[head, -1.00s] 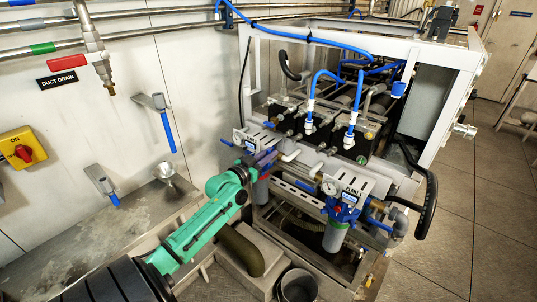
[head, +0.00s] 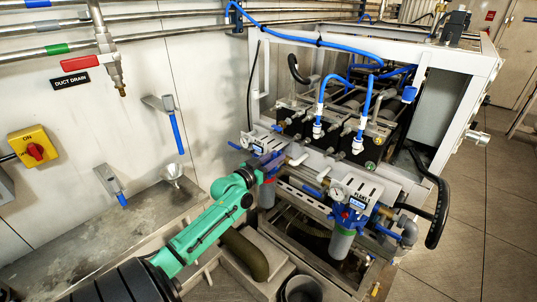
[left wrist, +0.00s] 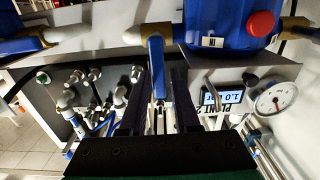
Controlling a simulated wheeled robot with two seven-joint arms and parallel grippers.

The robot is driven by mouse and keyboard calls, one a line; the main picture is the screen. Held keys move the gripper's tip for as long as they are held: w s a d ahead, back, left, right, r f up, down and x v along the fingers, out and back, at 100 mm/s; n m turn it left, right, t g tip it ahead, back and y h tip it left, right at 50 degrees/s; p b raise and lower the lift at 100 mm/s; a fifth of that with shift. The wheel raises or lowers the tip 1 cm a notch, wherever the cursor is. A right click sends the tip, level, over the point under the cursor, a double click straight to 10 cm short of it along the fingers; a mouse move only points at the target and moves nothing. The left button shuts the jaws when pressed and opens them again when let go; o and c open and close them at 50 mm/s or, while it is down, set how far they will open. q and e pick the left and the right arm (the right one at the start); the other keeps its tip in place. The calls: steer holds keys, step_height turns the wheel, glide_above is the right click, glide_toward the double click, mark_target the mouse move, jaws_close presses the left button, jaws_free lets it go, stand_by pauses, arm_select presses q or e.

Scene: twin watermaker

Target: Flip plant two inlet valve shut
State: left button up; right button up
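The plant two unit (head: 259,147) is the farther of two filter assemblies on the white frame, partly hidden by my left gripper (head: 270,163). In the left wrist view its panel (left wrist: 222,97) appears upside down, reading 1.0 bar, beside a round gauge (left wrist: 275,97). A blue valve lever (left wrist: 158,68) hangs from the pipe beside the blue filter housing (left wrist: 215,22). The dark fingers of my left gripper (left wrist: 168,100) stand either side of this lever, with gaps visible; contact is not clear. The head view hides this lever. My right gripper is not in view.
The plant one unit (head: 357,198) stands just right of my left gripper, with its own blue levers. Blue hoses (head: 366,95) and the white frame (head: 465,110) rise behind. A bucket (head: 301,289) stands below. Open floor (head: 490,230) lies right.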

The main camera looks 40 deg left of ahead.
arm_select(q)
steer(key=s+b, duration=0.3)
steer(key=s, duration=1.1)
steer(key=shift+s+d, duration=0.15)
steer(key=shift+s, duration=0.1)
steer(key=s+a+f+n+g+y, duration=0.1)
steer(key=s+a+f+g+y, duration=0.15)
steer(key=f, duration=0.75)
steer(key=s+a+f+n+g+y, duration=0.1)
steer(key=s+a+f+g, duration=0.2)
steer(key=f, duration=0.6)
steer(key=s+d+f+g, duration=0.1)
steer(key=s+f, duration=0.2)
steer(key=f, duration=0.5)
steer(key=s+d+f+g, duration=0.1)
steer(key=s+f+g, duration=0.15)
steer(key=f, duration=0.45)
steer(key=s+d+f+m+g+h, duration=0.4)
steer(key=s+d+f+g, duration=0.4)
steer(key=s+d+f, duration=1.2)
step_height(320, 180, down, 3)
steer(key=shift+d+r+m, duration=0.2)
steer(key=shift+d+m, duration=0.3)
steer(key=shift+d, duration=0.35)
